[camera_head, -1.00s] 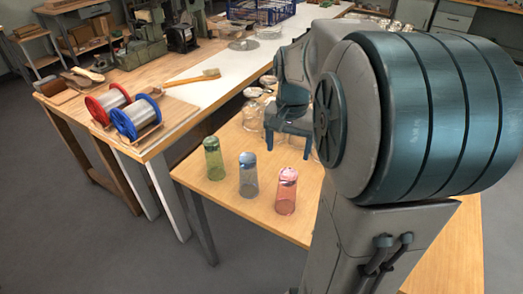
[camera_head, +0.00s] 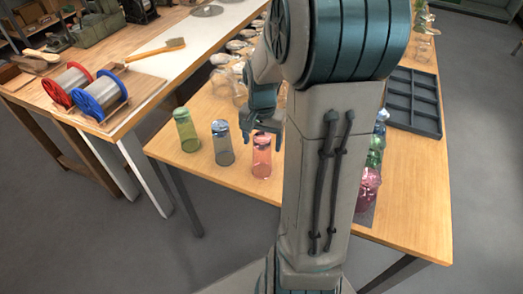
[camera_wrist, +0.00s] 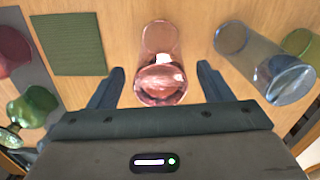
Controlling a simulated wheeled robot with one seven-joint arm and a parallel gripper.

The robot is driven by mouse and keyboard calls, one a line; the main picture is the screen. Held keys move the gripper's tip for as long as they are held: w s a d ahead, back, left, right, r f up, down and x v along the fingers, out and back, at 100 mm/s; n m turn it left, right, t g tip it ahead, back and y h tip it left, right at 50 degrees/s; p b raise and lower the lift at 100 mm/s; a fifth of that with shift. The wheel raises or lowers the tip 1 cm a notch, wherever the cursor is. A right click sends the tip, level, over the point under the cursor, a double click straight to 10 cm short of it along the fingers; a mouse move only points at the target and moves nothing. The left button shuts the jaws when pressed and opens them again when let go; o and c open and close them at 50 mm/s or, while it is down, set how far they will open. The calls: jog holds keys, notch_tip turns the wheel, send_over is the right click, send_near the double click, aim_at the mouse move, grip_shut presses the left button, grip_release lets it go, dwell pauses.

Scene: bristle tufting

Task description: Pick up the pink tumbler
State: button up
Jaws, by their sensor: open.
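The pink tumbler (camera_head: 262,156) stands upright near the front edge of the wooden table, right of the blue tumbler (camera_head: 222,143) and the green tumbler (camera_head: 187,130). In the head view my gripper (camera_head: 262,132) is just behind and above it, partly overlapping it in the picture. In the wrist view the pink tumbler (camera_wrist: 161,70) lies between my two open fingers, with a gap on each side. The gripper holds nothing.
The blue tumbler (camera_wrist: 262,62) is close beside one finger in the wrist view. A green square mat (camera_wrist: 68,44) lies on the other side. Glass jars (camera_head: 240,72) stand behind the gripper. A dark compartment tray (camera_head: 413,102) and coloured glassware (camera_head: 369,180) are at the right.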

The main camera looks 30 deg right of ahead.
notch_tip(320, 180, down, 2)
jog(key=shift+f, duration=0.1)
jog(key=c, duration=1.3)
